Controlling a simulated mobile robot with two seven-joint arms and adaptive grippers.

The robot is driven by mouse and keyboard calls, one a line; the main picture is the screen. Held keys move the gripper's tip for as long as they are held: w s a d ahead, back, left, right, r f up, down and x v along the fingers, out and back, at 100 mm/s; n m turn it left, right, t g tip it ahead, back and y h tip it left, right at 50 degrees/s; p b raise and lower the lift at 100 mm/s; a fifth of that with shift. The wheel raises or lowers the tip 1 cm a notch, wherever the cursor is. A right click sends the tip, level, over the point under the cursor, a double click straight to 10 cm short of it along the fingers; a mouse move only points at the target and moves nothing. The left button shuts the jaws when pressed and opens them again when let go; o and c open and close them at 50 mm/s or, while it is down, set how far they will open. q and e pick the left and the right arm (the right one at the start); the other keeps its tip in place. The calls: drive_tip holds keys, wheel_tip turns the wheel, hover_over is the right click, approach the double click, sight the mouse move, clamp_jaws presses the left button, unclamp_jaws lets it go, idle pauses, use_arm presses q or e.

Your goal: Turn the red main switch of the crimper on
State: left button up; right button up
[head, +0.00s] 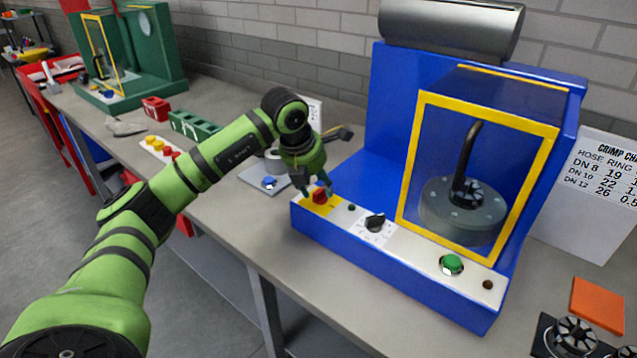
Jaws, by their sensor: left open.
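The blue crimper (385,262) stands on the bench, with a control panel along its front. The red main switch (320,196) sits on a yellow plate (317,208) at the panel's left end. My left gripper (317,191) points down at the switch, its fingers open and close around or just above it. I cannot tell whether the fingers touch it. The fingers partly hide the switch, so its setting is not clear. My right gripper is not in view.
The panel also carries a black rotary knob (376,222) and a green button (452,264). A yellow-framed guard (408,168) encloses the crimping head. A green machine (150,60) and small parts stand farther left. An orange block (598,303) lies at right.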

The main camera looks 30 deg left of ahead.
use_arm(q)
drive_tip(key=shift+x, duration=0.8)
